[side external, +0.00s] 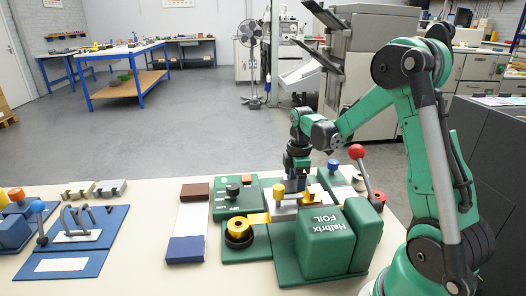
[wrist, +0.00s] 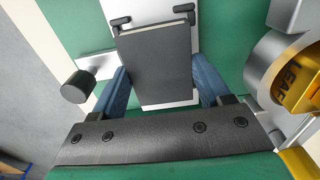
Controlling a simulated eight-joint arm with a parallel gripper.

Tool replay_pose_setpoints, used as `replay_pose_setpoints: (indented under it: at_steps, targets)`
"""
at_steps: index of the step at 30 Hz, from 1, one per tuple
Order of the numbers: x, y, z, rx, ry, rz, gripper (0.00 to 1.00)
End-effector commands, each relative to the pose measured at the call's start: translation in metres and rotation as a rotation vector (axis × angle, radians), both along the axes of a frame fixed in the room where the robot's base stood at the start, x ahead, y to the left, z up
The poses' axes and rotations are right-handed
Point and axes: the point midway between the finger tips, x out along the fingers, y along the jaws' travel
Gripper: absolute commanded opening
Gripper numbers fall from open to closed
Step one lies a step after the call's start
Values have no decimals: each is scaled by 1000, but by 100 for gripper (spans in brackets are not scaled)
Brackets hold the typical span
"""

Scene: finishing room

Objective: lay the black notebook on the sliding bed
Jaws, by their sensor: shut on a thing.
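The black notebook (wrist: 156,68) sits between the two blue fingers of my gripper (wrist: 163,82) in the wrist view, cover facing the camera. My gripper is shut on its sides. The pale sliding bed (wrist: 148,12) lies beneath it, with black clips at the notebook's far edge. The notebook overlaps the bed; I cannot tell whether it rests on it or hangs just above. The notebook is hard to make out there.
A gold foil roll (wrist: 302,82) is close on the right in the wrist view, and a black knob (wrist: 77,88) on the left. In the side view a red-balled lever (side external: 357,152) and the green foil housing (side external: 326,243) stand close by. A brown, white and blue board (side external: 190,220) lies left.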

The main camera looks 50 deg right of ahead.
Motion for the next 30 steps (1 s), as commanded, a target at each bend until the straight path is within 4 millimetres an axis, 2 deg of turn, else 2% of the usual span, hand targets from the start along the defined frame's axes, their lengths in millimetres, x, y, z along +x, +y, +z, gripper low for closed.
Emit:
replay_pose_setpoints:
  at_steps: [21, 22, 23, 30]
  targets:
    - [0, 0, -13, 0, 0, 0, 24]
    - [0, 0, -13, 0, 0, 0, 78]
    - [0, 0, -13, 0, 0, 0, 83]
    - [0, 0, -13, 0, 0, 0, 83]
